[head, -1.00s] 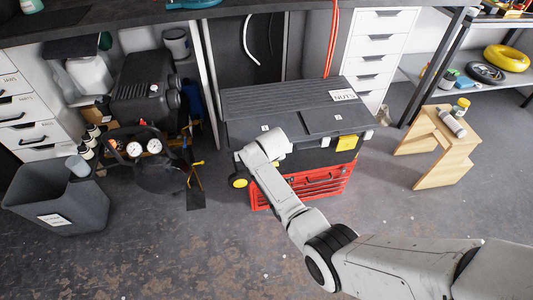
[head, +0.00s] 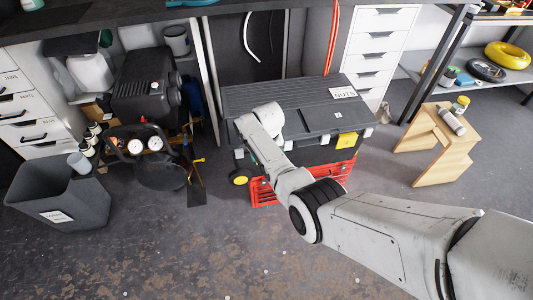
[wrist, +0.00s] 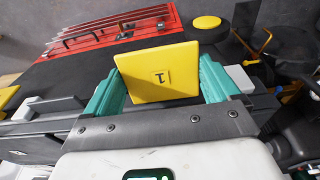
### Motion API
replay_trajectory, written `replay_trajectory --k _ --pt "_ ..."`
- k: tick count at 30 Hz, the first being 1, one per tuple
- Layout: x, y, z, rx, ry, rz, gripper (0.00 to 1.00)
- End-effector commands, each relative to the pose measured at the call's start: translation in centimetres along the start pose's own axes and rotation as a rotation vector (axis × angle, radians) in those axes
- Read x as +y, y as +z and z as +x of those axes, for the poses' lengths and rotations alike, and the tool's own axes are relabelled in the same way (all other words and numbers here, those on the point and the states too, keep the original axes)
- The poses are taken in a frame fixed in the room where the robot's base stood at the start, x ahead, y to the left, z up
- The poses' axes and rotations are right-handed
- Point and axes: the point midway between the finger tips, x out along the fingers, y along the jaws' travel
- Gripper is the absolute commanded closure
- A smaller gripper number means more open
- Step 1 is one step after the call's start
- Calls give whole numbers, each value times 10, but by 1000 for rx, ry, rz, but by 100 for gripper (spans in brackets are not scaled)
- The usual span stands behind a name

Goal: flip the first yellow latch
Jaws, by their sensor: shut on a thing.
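The first yellow latch (wrist: 158,75), a flat plate marked "1", is in the middle of the wrist view. My gripper (wrist: 158,85) is shut on it, with one teal finger at each side edge. The toolbox lid is down. A second yellow latch (head: 347,140) is at the front right of the toolbox and also shows at the left edge of the wrist view (wrist: 8,97).
The toolbox stands on a red drawer base (head: 345,169) with a yellow-hubbed wheel (head: 240,180) at its left. A wooden stool (head: 440,142) stands to the right and a grey bin (head: 65,195) to the left.

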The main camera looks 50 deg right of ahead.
Motion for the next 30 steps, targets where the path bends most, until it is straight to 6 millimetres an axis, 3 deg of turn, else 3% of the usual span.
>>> replay_trajectory --k 2,3,6,17,30 --pt "-1 -1 0 3 -2 0 41" --pt "-1 -1 0 3 -2 0 10" --pt "-1 -1 0 3 -1 0 0" --pt "-1 -1 -9 3 -1 0 0" --pt "-1 -1 -85 5 -2 -1 0"
